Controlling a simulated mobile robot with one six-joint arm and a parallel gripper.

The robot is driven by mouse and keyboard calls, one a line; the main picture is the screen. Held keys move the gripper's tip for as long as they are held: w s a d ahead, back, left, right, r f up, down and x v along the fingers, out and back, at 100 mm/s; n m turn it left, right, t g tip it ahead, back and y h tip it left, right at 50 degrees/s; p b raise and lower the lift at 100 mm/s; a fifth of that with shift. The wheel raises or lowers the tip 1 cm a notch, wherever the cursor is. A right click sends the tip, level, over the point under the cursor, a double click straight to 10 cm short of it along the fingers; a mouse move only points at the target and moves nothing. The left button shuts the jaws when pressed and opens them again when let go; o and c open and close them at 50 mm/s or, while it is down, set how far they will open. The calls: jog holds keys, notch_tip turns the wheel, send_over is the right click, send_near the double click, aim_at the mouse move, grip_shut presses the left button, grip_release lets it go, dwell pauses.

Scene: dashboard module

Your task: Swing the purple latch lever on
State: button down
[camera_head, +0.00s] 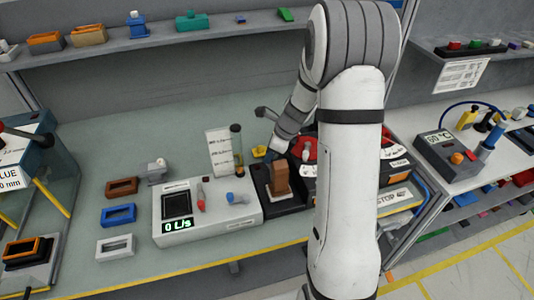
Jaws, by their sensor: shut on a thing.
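I cannot make out a purple latch lever in the head view. My arm comes down from the upper right and bends toward the bench. My gripper (270,154) is small and dark, at the arm's lower end, just behind a brown upright block (280,177) on a black base. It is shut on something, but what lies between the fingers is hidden. A yellow part (259,151) shows just left of the gripper. My arm covers part of the bench to the right.
A grey module (236,212) with a "0 L/s" display stands left of the black base. A dark-topped cylinder (236,142) and a white label card (219,152) stand behind it. A red part (307,147) is close on the right. The bench's back left is clear.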

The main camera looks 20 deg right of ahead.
jog(key=shift+d+r+m, duration=0.1)
jog(key=shift+d+m, duration=0.1)
jog(key=shift+m, duration=0.4)
jog(key=c, duration=1.3)
grip_release()
jog(key=shift+c, duration=0.2)
jog(key=v, duration=0.7)
jog(key=shift+s+r, duration=0.2)
jog(key=shift+r, duration=0.15)
